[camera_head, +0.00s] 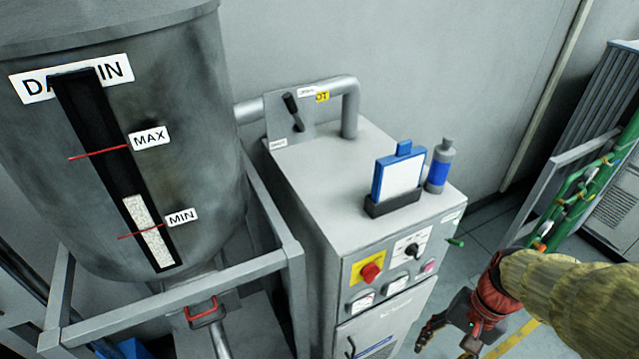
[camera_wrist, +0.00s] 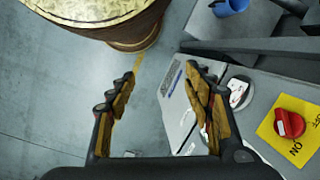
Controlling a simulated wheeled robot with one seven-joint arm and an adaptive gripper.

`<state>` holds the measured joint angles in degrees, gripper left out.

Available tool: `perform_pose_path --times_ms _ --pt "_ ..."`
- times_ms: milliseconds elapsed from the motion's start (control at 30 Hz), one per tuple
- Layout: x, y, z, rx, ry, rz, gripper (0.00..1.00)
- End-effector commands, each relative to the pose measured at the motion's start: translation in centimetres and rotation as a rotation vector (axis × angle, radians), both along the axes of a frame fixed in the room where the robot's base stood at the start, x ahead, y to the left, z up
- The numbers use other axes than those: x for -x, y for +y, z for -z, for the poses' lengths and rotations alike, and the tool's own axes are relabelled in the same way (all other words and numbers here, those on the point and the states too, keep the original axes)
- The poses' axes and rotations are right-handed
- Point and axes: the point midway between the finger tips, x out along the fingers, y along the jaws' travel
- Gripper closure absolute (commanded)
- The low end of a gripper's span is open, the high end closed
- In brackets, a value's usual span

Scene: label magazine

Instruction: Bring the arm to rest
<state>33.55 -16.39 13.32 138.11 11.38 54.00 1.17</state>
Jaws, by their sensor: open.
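My gripper (camera_head: 449,340) hangs at the lower right of the head view, to the right of the grey cabinet (camera_head: 330,200) and apart from it. It is partly cut off by the bottom edge there. In the wrist view my gripper (camera_wrist: 160,85) shows two yellow-brown fingers spread wide with nothing between them. The cabinet's front lies beyond and beside the right finger. My arm (camera_head: 570,285), in a yellowish sleeve with a red wrist part, reaches in from the right edge.
A large tank (camera_head: 200,130) with a level gauge stands left in a metal frame. The cabinet top bears a blue-framed card holder (camera_head: 399,175) and a grey-blue bottle (camera_head: 440,165). A red knob (camera_wrist: 290,123) on a yellow plate is near my gripper. Floor (camera_wrist: 60,110) left of it is clear.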

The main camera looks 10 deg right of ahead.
Motion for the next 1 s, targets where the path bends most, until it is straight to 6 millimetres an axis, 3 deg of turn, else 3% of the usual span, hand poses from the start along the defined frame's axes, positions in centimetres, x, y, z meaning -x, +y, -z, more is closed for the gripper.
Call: perform_pose_path --times_ms 167,467,667,1000 --pt "-2.4 1.1 -2.9 0.235 -0.202 -0.302 0.48" --pt "-3.6 7.6 -8.1 0.383 -0.523 -0.591 0.48" --pt "-3.5 10.0 -8.3 0.375 -0.579 -0.668 0.48" --pt "-3.5 10.2 -8.3 0.371 -0.58 -0.675 0.48"
